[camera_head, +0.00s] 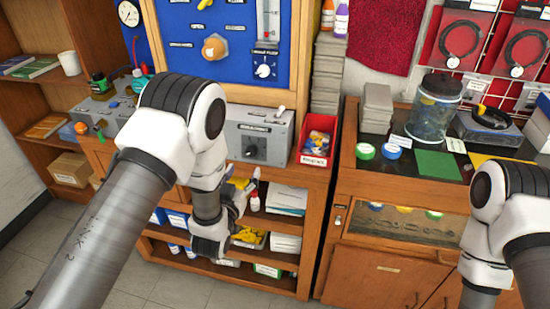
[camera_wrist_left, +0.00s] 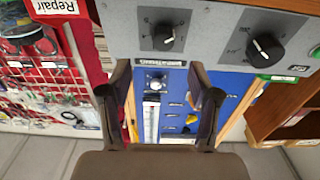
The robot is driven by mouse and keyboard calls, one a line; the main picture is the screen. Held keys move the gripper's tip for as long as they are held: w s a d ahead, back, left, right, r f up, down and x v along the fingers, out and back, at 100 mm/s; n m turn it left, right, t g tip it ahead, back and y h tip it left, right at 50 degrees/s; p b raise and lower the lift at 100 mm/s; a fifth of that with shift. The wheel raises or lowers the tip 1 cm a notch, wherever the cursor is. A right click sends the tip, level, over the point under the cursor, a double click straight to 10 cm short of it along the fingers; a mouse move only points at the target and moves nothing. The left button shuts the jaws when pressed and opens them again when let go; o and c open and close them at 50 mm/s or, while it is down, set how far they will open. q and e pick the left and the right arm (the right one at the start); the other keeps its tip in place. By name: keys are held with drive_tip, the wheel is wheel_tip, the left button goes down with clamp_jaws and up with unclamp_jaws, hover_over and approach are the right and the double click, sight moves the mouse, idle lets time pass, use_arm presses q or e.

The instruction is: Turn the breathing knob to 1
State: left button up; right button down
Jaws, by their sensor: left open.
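The grey box (camera_head: 262,130) stands on the wooden bench below the blue panel, with a black knob (camera_head: 250,150) under a label too small to read surely. The wrist view shows the box upside down, with this knob (camera_wrist_left: 163,35) between my fingertips' directions and a second black knob (camera_wrist_left: 266,48) to its right. I cannot read which is the breathing knob or its setting. The second knob is hidden by my arm in the head view. My left gripper (camera_wrist_left: 159,68) is open, empty and apart from the knobs. My right gripper is out of view.
A red bin (camera_head: 316,140) stands right of the box. Grey equipment (camera_head: 115,105) sits left, beyond my left arm. The blue panel (camera_head: 225,45) with dials rises behind. Shelves below hold several boxes (camera_head: 286,200). A display counter (camera_head: 345,170) stands to the right.

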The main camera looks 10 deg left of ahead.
sight(251, 154)
use_arm(q)
drive_tip(key=w+p, duration=0.1)
drive_tip(key=w, duration=0.6)
drive_tip(key=shift+w+a+f, duration=0.15)
drive_tip(key=shift+w, duration=0.4)
drive_tip(key=c, duration=1.2)
